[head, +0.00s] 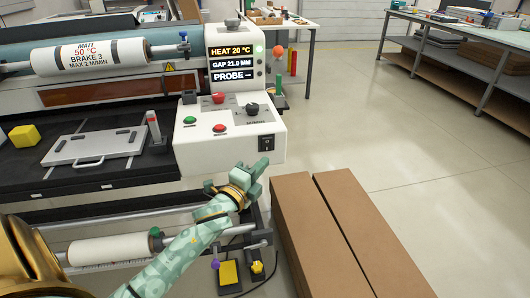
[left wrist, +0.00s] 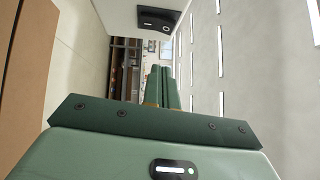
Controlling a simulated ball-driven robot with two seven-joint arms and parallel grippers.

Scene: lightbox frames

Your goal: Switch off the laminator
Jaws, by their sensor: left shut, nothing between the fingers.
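The laminator has a white control box (head: 200,150) with a sloped top carrying green and red buttons, a red knob and a black knob. On its front face, at the right, is a black switch (head: 266,143) with small white marks; which way it is set I cannot tell. The switch plate also shows at the top of the left wrist view (left wrist: 158,18). My left gripper (head: 262,164) is shut and empty, just below the switch in the head view. Its green fingers (left wrist: 164,84) lie together in the left wrist view; contact with the switch is not visible. My right gripper is not in view.
A display (head: 231,63) reads HEAT 20 °C. Long brown boxes (head: 345,230) stand at the lower right. A foot pedal (head: 229,274) is on the floor.

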